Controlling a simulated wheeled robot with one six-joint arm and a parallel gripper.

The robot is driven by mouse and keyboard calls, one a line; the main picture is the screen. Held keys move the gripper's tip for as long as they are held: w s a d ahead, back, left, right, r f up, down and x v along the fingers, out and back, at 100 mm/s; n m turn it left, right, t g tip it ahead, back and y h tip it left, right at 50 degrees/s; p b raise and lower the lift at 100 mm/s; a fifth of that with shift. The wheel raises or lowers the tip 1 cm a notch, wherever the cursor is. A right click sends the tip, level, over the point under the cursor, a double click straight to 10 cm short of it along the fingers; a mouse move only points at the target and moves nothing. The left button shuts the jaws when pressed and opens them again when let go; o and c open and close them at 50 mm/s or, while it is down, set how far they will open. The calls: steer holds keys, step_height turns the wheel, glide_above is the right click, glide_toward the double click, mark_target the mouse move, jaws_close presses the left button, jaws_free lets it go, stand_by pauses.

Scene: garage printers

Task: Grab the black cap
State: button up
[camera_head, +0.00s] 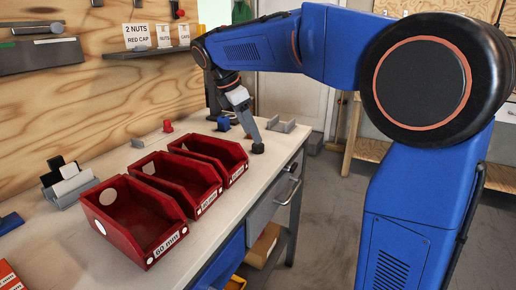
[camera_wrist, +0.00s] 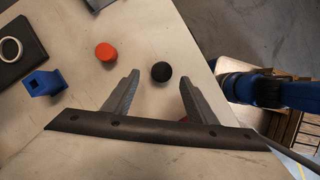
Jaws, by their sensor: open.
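The black cap (camera_wrist: 161,71) is a small round disc lying on the pale worktop. In the wrist view it appears in the gap between the fingertips, close to their ends. In the head view the black cap (camera_head: 258,148) sits near the bench's right edge, right at the lower end of my gripper (camera_head: 251,136). My gripper (camera_wrist: 159,78) is open, its two grey fingers apart on either side of the cap in the picture, with nothing held. I cannot tell whether a finger touches the cap.
A red cap (camera_wrist: 105,52) lies left of the black one. A blue block (camera_wrist: 43,82) with a square hole stands further left; the blue block also shows in the head view (camera_head: 223,123). Red bins (camera_head: 133,217) line the bench front. The worktop edge is close by.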

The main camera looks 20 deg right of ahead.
mark_target(258, 148)
steer(key=shift+x, duration=2.3)
steer(key=shift+s, duration=0.2)
steer(key=c, duration=1.1)
